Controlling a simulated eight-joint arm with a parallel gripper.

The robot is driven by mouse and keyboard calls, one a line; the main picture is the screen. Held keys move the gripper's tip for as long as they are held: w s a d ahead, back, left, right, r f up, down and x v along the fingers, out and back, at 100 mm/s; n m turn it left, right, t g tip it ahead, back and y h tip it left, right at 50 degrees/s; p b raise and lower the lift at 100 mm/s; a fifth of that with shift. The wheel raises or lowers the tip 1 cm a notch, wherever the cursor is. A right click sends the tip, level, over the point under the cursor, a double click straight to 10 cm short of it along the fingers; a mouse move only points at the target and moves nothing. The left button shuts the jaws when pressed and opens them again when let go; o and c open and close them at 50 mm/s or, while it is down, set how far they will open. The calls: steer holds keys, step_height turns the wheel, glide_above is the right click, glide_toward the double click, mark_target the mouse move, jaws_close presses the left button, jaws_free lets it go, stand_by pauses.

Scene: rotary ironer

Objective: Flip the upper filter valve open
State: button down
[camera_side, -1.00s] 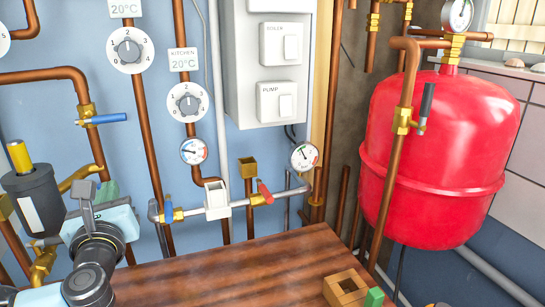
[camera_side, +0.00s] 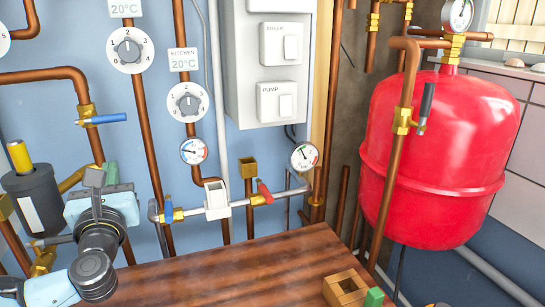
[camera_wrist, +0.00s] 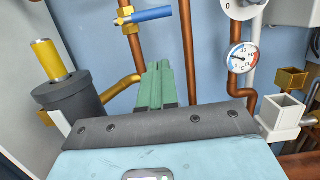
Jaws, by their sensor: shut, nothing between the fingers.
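The upper filter valve is a brass valve body (camera_side: 86,116) on a vertical copper pipe, above the dark filter canister (camera_side: 33,198) with its yellow top. Its blue lever (camera_side: 108,119) points right, across the pipe. In the wrist view the blue lever (camera_wrist: 152,14) shows at the top, above my fingertips. My gripper (camera_side: 112,172) is below the valve in the side view, apart from the lever. Its green fingers (camera_wrist: 155,84) are together and empty, pointing up toward the wall in the wrist view.
A brass pipe branch (camera_wrist: 120,88) runs beside the canister. To the right are a dial gauge (camera_side: 193,151), a kitchen knob (camera_side: 188,103) and a lower pipe with blue and red handles. A wooden bench (camera_side: 220,270) lies below. Open blue wall surrounds the lever's right side.

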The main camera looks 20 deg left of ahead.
mark_target(112, 117)
steer(key=w+a+r, duration=0.4)
steer(key=w+a, duration=0.2)
steer(key=shift+r, duration=0.25)
steer(key=shift+w+d+r+n+y, duration=0.15)
steer(key=shift+r+n, duration=0.2)
steer(key=shift+n, duration=0.35)
steer(key=shift+a+r+n+y, duration=0.15)
steer(key=shift+r+n, duration=0.15)
steer(key=shift+n, duration=0.4)
steer(key=shift+d+r+n+g, duration=0.1)
steer(key=shift+r+n+g, duration=0.35)
steer(key=shift+n, duration=0.45)
step_height(112, 117, up, 6)
steer(key=s+a+n+g, duration=0.2)
steer(key=n+g, duration=0.1)
steer(key=n, duration=1.1)
steer(key=shift+s+a+f, duration=0.15)
steer(key=shift+f, duration=0.1)
